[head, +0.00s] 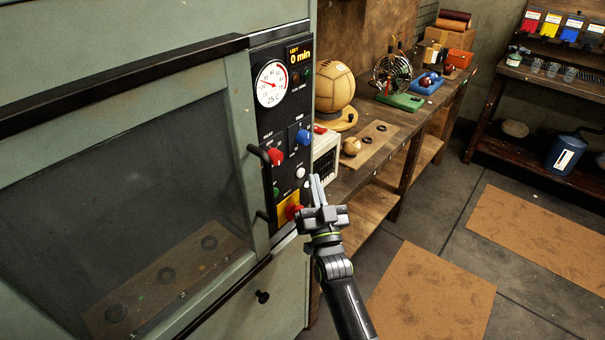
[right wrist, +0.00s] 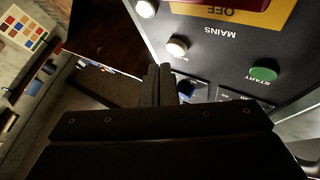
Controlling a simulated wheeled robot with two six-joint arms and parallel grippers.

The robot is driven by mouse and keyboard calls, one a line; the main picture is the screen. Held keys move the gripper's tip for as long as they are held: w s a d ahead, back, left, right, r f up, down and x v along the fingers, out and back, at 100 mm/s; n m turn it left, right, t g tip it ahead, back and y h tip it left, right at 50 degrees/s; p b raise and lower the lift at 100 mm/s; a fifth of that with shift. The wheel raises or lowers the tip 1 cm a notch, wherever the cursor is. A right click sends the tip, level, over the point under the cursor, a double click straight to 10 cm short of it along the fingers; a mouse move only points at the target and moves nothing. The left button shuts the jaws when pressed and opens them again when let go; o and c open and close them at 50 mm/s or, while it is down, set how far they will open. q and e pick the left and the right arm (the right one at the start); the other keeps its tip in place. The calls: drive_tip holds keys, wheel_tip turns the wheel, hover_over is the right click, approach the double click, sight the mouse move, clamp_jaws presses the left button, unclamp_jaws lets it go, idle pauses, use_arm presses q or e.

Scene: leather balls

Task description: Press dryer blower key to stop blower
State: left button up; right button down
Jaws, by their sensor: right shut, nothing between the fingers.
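The dryer's black control panel (head: 286,110) stands at the cabinet's right edge. It carries a white button (head: 300,172), a green START button (head: 275,191) and a red MAINS switch on yellow (head: 292,211). I cannot read which key is labelled blower. My right gripper (head: 316,188) is shut and empty, fingers up, just right of the panel's lower part. In the right wrist view its fingertips (right wrist: 158,72) are near a white button (right wrist: 177,47), with the green START button (right wrist: 263,70) farther right. Contact cannot be told. My left gripper is not in view.
The panel also has a dial (head: 271,83), a red knob (head: 275,157), a blue knob (head: 304,137) and a display reading 0 min. A dryer handle (head: 259,154) juts out left. A wooden bench (head: 400,145) holds a leather ball (head: 335,86) and a fan (head: 392,73).

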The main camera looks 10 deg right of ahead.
idle(0.4)
drive_tip(key=shift+w+a, duration=0.3)
drive_tip(key=shift+w, duration=0.1)
drive_tip(key=shift+w+a+b, duration=0.25)
drive_tip(key=shift+w+b, duration=0.05)
drive_tip(key=shift+b, duration=0.25)
idle(0.4)
drive_tip(key=shift+s+d, duration=0.1)
drive_tip(key=shift+s+d+p, duration=0.45)
drive_tip(key=shift+s+p, duration=0.05)
drive_tip(key=shift+s, duration=0.1)
drive_tip(key=shift+s+d, duration=0.1)
drive_tip(key=s+d+p, duration=0.1)
drive_tip(key=s, duration=0.1)
drive_tip(key=s+d+p, duration=0.2)
drive_tip(key=shift+s+d, duration=0.25)
drive_tip(key=shift+s, duration=0.05)
